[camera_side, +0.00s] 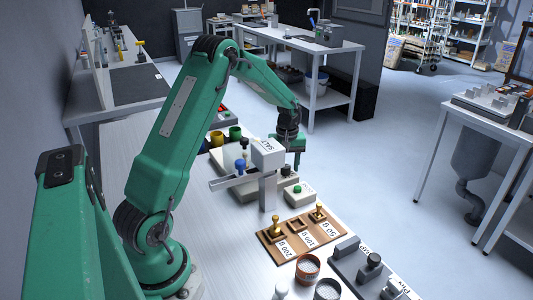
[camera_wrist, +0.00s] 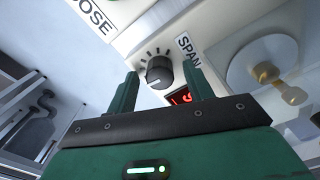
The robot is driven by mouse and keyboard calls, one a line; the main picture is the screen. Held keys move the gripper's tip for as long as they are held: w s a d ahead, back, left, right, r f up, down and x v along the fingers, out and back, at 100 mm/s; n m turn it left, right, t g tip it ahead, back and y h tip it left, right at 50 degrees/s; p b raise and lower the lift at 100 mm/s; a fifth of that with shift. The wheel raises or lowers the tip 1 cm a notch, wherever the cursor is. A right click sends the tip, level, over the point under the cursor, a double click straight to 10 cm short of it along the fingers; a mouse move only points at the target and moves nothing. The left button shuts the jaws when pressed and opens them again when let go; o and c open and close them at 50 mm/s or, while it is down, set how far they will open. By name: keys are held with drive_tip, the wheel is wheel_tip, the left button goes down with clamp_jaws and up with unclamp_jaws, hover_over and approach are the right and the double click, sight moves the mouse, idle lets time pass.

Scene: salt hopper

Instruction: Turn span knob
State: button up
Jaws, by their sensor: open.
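The span knob (camera_wrist: 159,72) is a dark round dial with a pale pointer mark. It sits on a pale panel beside the "SPAN" label (camera_wrist: 188,47), with tick marks around it. In the wrist view my gripper (camera_wrist: 161,80) is open. Its two green fingers stand apart on either side of the knob in the picture. I cannot tell whether either finger touches it. A red lit display (camera_wrist: 181,97) is partly hidden behind the right finger. In the side view my gripper (camera_side: 294,160) points down behind the white salt hopper (camera_side: 268,155), and the knob is hidden there.
A wooden board (camera_side: 285,243) with brass weights lies in front of the hopper. A green button (camera_side: 297,189) is on a pale box near my gripper. Cups (camera_side: 308,268) and a grey block tray (camera_side: 362,272) stand at the table's near end. A "DOSE" label (camera_wrist: 92,16) shows on the panel.

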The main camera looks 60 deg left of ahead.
drive_tip(key=shift+r, duration=3.9)
drive_tip(key=n, duration=0.6)
drive_tip(key=shift+r, duration=0.35)
drive_tip(key=shift+f, duration=0.1)
drive_tip(key=shift+f, duration=3.85)
drive_tip(key=c, duration=1)
